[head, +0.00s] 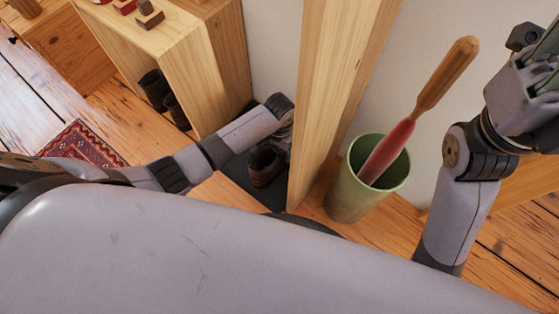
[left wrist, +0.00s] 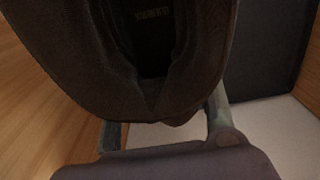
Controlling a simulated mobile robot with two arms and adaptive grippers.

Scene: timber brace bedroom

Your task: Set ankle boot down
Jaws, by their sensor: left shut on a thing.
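A dark brown ankle boot (head: 265,165) is in the head view, beside the wooden post, over a dark grey surface (head: 236,172). My left gripper (head: 283,138) is at the boot, partly hidden by my own wrist. In the left wrist view the boot (left wrist: 150,60) fills the upper middle, its opening facing the camera. The fingers of my left gripper (left wrist: 164,122) are shut on it, one at each side. I cannot tell whether the sole touches the surface below. My right gripper (head: 532,70) is at the upper right, partly cut off by the frame edge.
A wooden post (head: 322,95) rises close right of the boot. A green bin (head: 352,196) with a red, wooden-handled tool (head: 418,110) stands right of it. An open wooden cabinet (head: 207,75) holds dark boots (head: 158,90). A patterned red rug (head: 82,146) lies at the left.

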